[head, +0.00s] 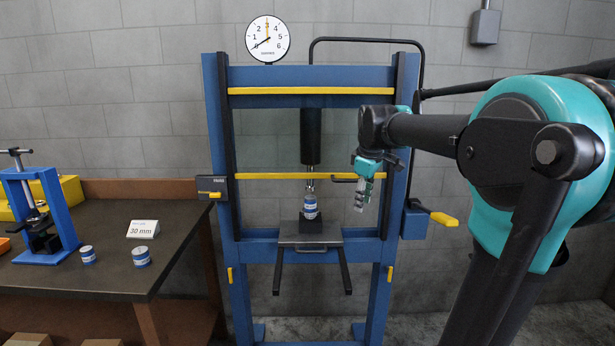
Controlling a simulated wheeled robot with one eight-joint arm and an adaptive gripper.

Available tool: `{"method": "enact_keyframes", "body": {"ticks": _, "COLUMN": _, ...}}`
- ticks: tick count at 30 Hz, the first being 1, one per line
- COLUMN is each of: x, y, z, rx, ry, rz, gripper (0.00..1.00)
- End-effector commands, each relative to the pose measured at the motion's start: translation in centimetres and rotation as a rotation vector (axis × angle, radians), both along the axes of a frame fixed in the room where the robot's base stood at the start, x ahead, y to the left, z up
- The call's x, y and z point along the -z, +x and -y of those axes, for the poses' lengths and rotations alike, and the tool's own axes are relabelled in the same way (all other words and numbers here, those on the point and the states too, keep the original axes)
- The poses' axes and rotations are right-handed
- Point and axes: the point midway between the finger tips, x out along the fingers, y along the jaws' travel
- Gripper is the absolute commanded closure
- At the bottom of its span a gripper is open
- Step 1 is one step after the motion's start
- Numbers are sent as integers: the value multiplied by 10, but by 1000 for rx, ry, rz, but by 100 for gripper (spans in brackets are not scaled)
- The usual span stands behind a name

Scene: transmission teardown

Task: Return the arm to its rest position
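My arm reaches in from the right, and my gripper (361,205) hangs pointing down in front of the right side of the blue press frame (222,170). It appears apart from the press handle and the parts on the press. The fingers are small and close together in this view, so I cannot tell whether they are open or shut. I see no object clearly held. A blue-and-white cylindrical part (310,207) stands under the press ram (310,137), on a dark block on the press bed (310,238).
A dial gauge (267,39) tops the press. Yellow-ended levers project from its sides, including the right lever (444,219). At left, a workbench (115,277) bears two small cylinders (141,257) (88,255), a "30 mm" sign (143,229) and a small blue press (46,215).

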Motion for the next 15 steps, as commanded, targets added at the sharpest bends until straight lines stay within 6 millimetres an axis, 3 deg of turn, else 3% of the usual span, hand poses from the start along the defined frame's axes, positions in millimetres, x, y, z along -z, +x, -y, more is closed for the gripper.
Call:
{"method": "enact_keyframes", "body": {"ticks": 1, "x": 26, "y": -15, "z": 3, "rx": 74, "ry": 19, "rz": 8, "gripper": 68}}
{"method": "enact_keyframes", "body": {"ticks": 5, "x": 89, "y": -56, "z": 8, "rx": 286, "ry": 80, "rz": 33, "gripper": 68}}
{"method": "enact_keyframes", "body": {"ticks": 9, "x": 155, "y": -110, "z": 13, "rx": 512, "ry": 152, "rz": 59, "gripper": 68}}
{"method": "enact_keyframes", "body": {"ticks": 15, "x": 228, "y": -184, "z": 18, "rx": 782, "ry": 245, "rz": 87, "gripper": 68}}
